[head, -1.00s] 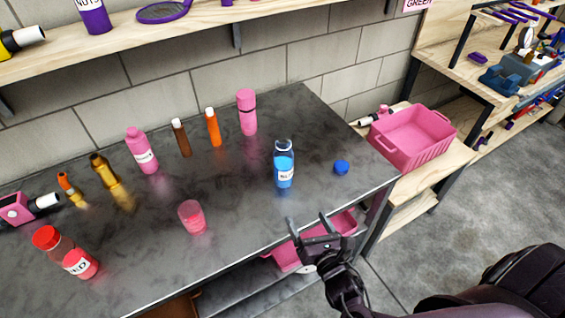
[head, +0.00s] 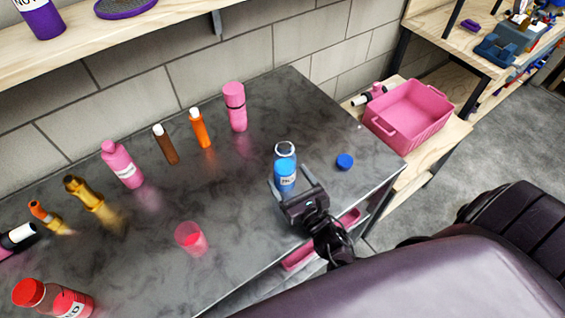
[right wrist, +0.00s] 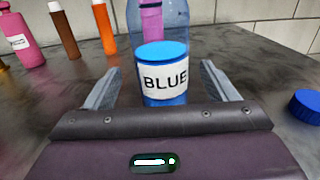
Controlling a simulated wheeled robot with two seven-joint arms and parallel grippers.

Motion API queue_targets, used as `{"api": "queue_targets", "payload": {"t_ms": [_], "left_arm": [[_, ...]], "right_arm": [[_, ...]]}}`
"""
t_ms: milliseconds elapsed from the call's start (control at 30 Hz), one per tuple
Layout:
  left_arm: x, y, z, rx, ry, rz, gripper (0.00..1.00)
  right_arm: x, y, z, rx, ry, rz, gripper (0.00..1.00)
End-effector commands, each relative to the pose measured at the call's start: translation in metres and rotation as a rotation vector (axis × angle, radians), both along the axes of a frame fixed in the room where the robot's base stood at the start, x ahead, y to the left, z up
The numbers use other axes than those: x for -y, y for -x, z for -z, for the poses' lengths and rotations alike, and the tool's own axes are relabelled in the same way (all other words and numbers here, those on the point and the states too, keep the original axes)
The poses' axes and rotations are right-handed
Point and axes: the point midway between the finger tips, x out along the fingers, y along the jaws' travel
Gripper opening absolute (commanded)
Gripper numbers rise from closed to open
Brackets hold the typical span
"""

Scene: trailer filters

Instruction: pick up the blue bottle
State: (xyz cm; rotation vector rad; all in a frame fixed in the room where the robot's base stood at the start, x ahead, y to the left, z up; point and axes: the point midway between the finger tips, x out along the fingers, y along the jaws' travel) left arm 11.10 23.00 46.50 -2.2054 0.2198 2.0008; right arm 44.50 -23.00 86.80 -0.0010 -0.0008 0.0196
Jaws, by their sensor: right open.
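The blue bottle (head: 285,172) is clear with blue contents and stands upright, without a cap, near the right end of the dark table. In the right wrist view its label reads BLUE, and the bottle (right wrist: 163,75) stands between the fingers. My right gripper (head: 294,186) is open, with one finger on each side of the bottle. In the right wrist view, gaps show between the bottle and both fingers of the gripper (right wrist: 157,85). My left gripper is not in view.
A blue cap (head: 345,161) lies right of the bottle. A pink cup (head: 191,239) stands to the left. Pink (head: 235,107), orange (head: 201,128) and brown (head: 166,145) bottles stand behind. A pink crate (head: 408,116) sits on a wooden shelf at the right.

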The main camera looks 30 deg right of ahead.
Motion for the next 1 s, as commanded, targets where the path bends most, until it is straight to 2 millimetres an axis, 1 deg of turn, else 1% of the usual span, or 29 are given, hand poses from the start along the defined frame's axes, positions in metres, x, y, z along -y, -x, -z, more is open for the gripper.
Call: {"api": "queue_targets", "payload": {"t_ms": [33,100,233,300,400,533,633,1000], "left_arm": [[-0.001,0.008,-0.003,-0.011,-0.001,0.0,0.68],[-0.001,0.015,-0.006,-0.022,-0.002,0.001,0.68],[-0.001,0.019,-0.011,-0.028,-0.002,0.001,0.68],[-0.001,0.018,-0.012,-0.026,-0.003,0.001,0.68],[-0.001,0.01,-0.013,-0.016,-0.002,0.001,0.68],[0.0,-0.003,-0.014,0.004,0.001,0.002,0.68],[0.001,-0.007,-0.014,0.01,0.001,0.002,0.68],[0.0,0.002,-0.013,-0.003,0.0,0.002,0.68]], "right_arm": [[0.0,-0.007,-0.002,0.002,0.0,0.002,0.79],[0.001,-0.017,-0.003,0.002,0.001,0.002,0.79],[0.002,-0.037,-0.002,0.001,-0.001,0.002,0.79],[0.002,-0.045,-0.001,0.0,-0.001,0.002,0.79],[0.001,-0.051,0.0,-0.001,-0.002,0.001,0.79],[0.001,-0.052,0.001,-0.002,-0.002,0.001,0.79],[0.001,-0.051,0.001,-0.002,-0.002,0.001,0.78],[0.001,-0.051,0.001,-0.002,-0.002,0.0,0.3]]}}
